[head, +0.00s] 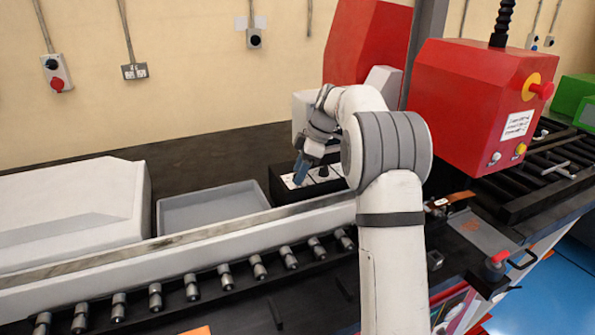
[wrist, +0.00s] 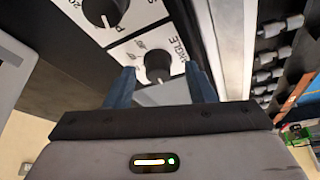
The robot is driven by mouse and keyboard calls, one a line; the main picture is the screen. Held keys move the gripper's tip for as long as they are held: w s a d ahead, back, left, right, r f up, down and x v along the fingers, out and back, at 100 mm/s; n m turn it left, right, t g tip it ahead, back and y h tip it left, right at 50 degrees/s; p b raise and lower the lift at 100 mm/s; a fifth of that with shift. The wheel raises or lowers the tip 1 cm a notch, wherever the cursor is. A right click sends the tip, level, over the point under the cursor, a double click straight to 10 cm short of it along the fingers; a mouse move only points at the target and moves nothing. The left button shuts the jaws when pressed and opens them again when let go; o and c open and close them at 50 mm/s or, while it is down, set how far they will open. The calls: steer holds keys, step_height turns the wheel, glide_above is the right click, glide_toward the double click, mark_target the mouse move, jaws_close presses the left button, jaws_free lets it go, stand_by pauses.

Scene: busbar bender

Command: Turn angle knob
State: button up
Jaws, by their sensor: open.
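The angle knob (wrist: 158,66) is a round black knob on a white panel marked "ANGLE" in the wrist view. My gripper (wrist: 159,74) is open, with one blue finger on each side of the knob. I cannot tell whether the fingers touch it. In the head view my gripper (head: 301,171) points down at the control box (head: 279,190) behind the long rail, and its fingers hide the knob there. A second black knob (wrist: 104,10) sits on the neighbouring panel in the wrist view.
A grey tray (head: 212,206) lies left of the control box. A long pale rail (head: 180,245) with several rollers below it runs along the front. A red machine housing (head: 470,100) with a red button (head: 541,90) stands at right.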

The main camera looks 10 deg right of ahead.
mark_target(311, 181)
steer(key=v, duration=0.7)
steer(key=shift+d+r, duration=0.2)
steer(key=shift+r, duration=0.1)
steer(key=s+a+m+t+h, duration=0.15)
steer(key=s+m, duration=0.25)
steer(key=s, duration=0.5)
steer(key=s+a+m+g+h, duration=0.15)
steer(key=s+m, duration=0.35)
steer(key=s, duration=0.5)
steer(key=s+f+m+t, duration=0.1)
steer(key=s+f+m, duration=0.2)
steer(key=s, duration=0.6)
steer(key=s+a+f+m+t+h, duration=0.1)
steer(key=s+f+m, duration=0.3)
steer(key=s, duration=0.5)
step_height(311, 181, down, 2)
steer(key=shift+f, duration=0.25)
